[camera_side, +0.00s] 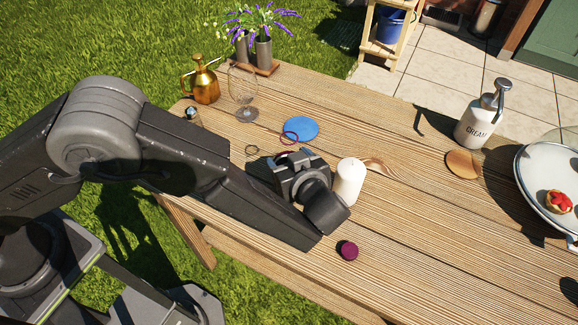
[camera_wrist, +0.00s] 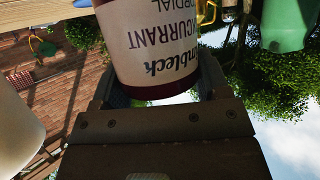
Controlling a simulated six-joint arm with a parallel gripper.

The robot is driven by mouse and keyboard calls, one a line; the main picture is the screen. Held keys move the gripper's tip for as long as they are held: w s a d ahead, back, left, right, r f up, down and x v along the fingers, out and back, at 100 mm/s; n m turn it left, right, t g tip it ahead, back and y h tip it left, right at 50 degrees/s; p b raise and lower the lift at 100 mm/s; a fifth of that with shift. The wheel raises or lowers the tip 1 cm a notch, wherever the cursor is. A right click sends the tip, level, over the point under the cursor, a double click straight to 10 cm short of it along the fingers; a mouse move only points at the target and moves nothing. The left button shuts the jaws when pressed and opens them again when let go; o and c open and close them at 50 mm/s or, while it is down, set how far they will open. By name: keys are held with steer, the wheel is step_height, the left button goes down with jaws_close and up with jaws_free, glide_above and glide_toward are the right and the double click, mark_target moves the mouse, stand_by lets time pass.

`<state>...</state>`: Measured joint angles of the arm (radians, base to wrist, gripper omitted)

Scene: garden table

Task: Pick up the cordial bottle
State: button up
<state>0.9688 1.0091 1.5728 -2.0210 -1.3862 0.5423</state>
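In the wrist view the cordial bottle (camera_wrist: 155,42) fills the upper middle, close to the camera. Its cream label reads upside down, with "CURRANT" and part of "ORDIAL", above a dark red band. My gripper (camera_wrist: 160,88) has a finger at each side of the bottle; whether both fingers touch it is not clear. In the side view my gripper (camera_side: 292,165) is low over the table, just left of the white candle (camera_side: 349,182).
The candle stands close to my gripper's right side. Behind it are a blue disc (camera_side: 301,129), a wine glass (camera_side: 243,90) and a brass can (camera_side: 205,80). A small dark red piece (camera_side: 347,250) lies in front. A white pump bottle (camera_side: 481,115) stands at the back right.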

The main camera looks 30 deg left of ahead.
mark_target(289, 149)
steer(key=c, duration=0.7)
steer(key=shift+c, duration=0.2)
steer(key=shift+r, duration=0.2)
step_height(289, 149, up, 4)
steer(key=shift+f, duration=0.1)
steer(key=a+r, duration=0.6)
steer(key=a, duration=0.5)
steer(key=shift+w+a+r, duration=0.2)
steer(key=shift+w+r, duration=0.2)
steer(key=shift+w, duration=0.05)
steer(key=shift+a, duration=0.1)
stand_by(0.9)
